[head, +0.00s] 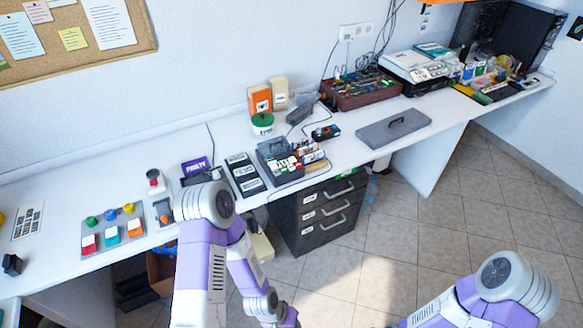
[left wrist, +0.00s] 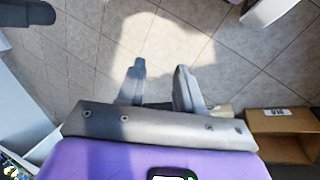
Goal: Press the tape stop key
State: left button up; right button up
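I cannot make out a key marked as tape stop. A grey panel (head: 147,229) on the left of the bench carries a red key (head: 88,244), a teal key (head: 112,235) and an orange key (head: 135,228), with round coloured knobs behind them; their labels are too small to read. My left gripper (left wrist: 160,68) is open and empty in the left wrist view, with bare floor tiles beyond its fingers. In the head view my left arm hangs in front of the bench and its gripper is not visible. My right gripper is out of view; only part of that arm shows at lower right.
A drawer unit (head: 322,212) stands below. A cardboard box (left wrist: 275,122) is on the floor. The floor at right is mostly clear.

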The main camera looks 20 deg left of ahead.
pick_arm(q)
grip_shut()
dwell(1.5)
